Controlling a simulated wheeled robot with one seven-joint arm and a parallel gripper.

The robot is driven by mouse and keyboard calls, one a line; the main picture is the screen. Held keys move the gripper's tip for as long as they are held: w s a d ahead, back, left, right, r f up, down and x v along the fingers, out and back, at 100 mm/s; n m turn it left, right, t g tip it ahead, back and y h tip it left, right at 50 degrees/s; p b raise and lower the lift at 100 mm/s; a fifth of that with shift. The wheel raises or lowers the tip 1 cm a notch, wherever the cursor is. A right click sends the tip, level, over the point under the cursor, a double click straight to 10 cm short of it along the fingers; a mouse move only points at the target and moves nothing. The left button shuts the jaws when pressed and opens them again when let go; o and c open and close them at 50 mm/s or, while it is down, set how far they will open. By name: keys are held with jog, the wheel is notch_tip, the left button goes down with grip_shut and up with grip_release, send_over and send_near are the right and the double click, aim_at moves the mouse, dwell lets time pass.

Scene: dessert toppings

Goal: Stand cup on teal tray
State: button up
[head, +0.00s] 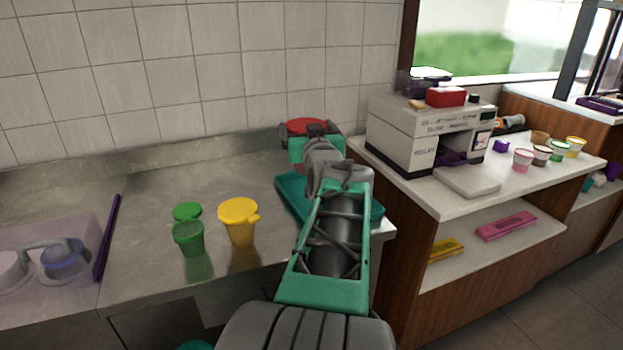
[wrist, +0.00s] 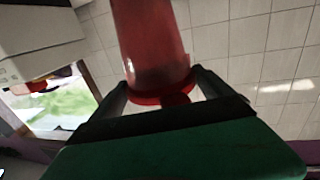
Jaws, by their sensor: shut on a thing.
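A red cup (wrist: 150,45) fills the top middle of the wrist view, held between the two fingers of my gripper (wrist: 160,88). In the head view the red cup (head: 307,126) shows only in part beyond my gripper (head: 318,138), near the tiled wall. The teal tray (head: 290,197) lies on the steel counter below my arm. My arm hides much of the tray. The cup appears held above the counter; its exact height over the tray cannot be told.
A green cup (head: 188,240) and a yellow cup (head: 239,222) stand on the counter left of the tray. A purple stick (head: 107,238) lies further left. A white machine (head: 405,138) stands on the side counter at right, with several small tubs beyond it.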

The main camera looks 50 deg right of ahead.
jog(key=w+d+f, duration=0.2)
jog(key=d+f, duration=0.3)
jog(key=f, duration=0.1)
jog(key=w+d+f, duration=0.3)
jog(key=d+f, duration=0.3)
jog(key=shift+w+f+p, duration=0.2)
jog(key=shift+w+p, duration=0.1)
jog(key=shift+f, duration=0.2)
jog(key=o, duration=1.5)
jog(key=shift+r, duration=0.2)
jog(key=v, duration=0.7)
jog(key=shift+s+a+b, duration=0.15)
jog(key=shift+b, duration=0.3)
